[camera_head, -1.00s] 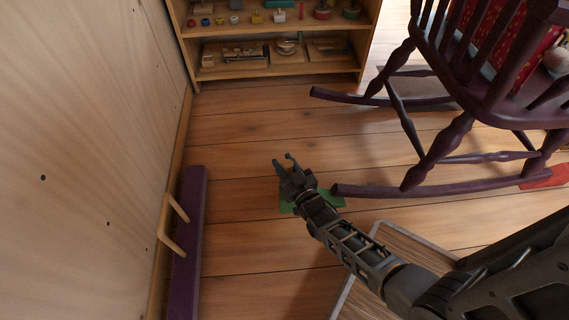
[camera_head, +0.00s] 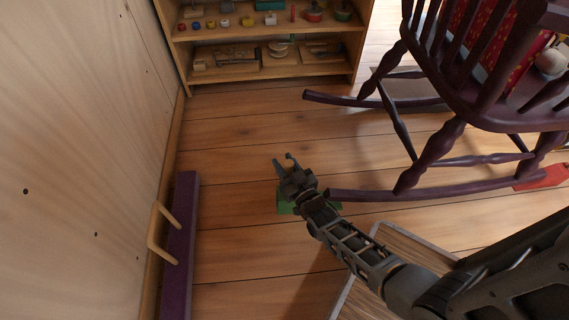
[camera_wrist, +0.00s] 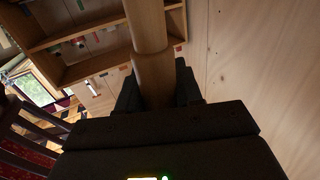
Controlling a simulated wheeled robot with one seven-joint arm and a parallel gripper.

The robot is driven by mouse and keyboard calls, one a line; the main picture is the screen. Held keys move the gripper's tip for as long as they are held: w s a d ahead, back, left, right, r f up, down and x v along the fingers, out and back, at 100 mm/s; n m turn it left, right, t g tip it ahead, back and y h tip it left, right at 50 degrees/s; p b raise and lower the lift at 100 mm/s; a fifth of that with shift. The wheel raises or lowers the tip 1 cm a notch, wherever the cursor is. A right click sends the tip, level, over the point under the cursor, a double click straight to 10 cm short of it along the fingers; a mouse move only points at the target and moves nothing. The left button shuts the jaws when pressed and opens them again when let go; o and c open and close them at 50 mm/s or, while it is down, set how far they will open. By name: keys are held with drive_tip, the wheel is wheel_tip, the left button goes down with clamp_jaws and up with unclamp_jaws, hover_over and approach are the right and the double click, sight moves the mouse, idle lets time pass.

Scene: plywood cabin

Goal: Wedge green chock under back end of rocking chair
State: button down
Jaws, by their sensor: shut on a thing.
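The purple rocking chair (camera_head: 470,120) stands at the right. Its near rocker (camera_head: 420,190) ends at the left close to my gripper (camera_head: 284,160); its far rocker ends near the shelf. The green chock (camera_head: 287,208) shows below my wrist, mostly covered by it, just left of the near rocker's tip. Whether it touches the floor or the rocker I cannot tell. In the wrist view my gripper (camera_wrist: 157,88) is shut on a round pale wooden bar (camera_wrist: 148,30), which looks like the chock's handle. The green part is not visible there.
A purple block with a wooden handle (camera_head: 181,235) lies along the plywood wall (camera_head: 80,160) at the left. A low shelf (camera_head: 270,75) with toys stands behind. A red piece (camera_head: 541,177) lies by the near rocker's right end.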

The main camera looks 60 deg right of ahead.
drive_tip(key=shift+d+r, duration=0.1)
drive_tip(key=shift+n, duration=0.4)
drive_tip(key=shift+f+b, duration=2.3)
drive_tip(key=shift+f, duration=0.05)
drive_tip(key=shift+r, duration=0.1)
